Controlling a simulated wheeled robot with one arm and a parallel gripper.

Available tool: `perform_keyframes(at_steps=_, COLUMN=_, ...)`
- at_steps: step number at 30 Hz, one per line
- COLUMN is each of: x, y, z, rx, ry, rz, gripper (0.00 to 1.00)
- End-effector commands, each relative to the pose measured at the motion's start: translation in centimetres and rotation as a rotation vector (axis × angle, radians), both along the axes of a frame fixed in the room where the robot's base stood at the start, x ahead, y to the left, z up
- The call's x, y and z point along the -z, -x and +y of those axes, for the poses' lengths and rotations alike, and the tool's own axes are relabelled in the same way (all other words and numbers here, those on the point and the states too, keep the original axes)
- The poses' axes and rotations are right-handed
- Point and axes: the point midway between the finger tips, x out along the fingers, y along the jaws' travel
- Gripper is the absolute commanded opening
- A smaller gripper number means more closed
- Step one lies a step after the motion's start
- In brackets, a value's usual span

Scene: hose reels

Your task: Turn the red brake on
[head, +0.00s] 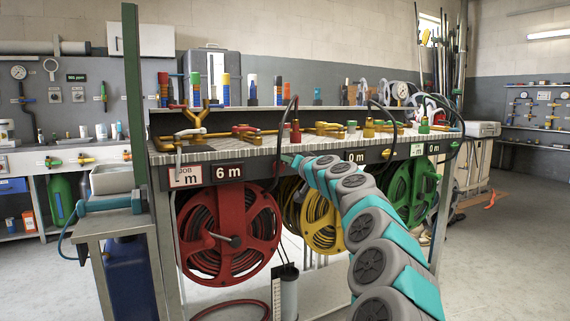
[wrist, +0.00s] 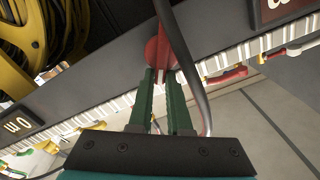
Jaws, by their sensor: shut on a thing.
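The red brake (wrist: 153,50) is a round red knob on the dark front panel of the bench, seen upside down in the wrist view. A narrow red part shows between my green fingertips. My gripper (wrist: 161,76) is shut on the red brake, reaching it from the bench side of the wrist view.
A dark hose (wrist: 184,58) runs close beside the brake and my fingers. A yellow reel (head: 324,222) and a green reel (head: 409,190) hang to the right. A yellow knob (head: 385,154) sits on the panel. Valves and bottles stand on the bench top.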

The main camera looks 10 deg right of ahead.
Motion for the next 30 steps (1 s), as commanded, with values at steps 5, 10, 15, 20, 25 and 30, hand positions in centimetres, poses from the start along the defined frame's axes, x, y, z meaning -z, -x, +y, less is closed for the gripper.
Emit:
perform_keyframes(at_steps=5, x=0.5, y=-0.2, z=-0.2, rx=-0.003, ry=-0.159, rz=0.057, gripper=0.00)
perform_keyframes(at_steps=10, x=0.8, y=-0.3, z=-0.6, rx=-0.002, ry=-0.313, rz=0.107, gripper=0.00)
perform_keyframes(at_steps=15, x=1.1, y=-0.3, z=-0.8, rx=-0.001, ry=-0.466, rz=0.157, gripper=0.00)
perform_keyframes(at_steps=20, x=1.5, y=-0.4, z=-0.9, rx=-0.001, ry=-0.608, rz=0.203, gripper=0.00)
perform_keyframes(at_steps=25, x=1.9, y=-0.4, z=-1.0, rx=-0.003, ry=-0.743, rz=0.247, gripper=0.00)
perform_keyframes(at_steps=30, x=2.2, y=-0.4, z=-1.1, rx=-0.002, ry=-0.852, rz=0.281, gripper=0.00)
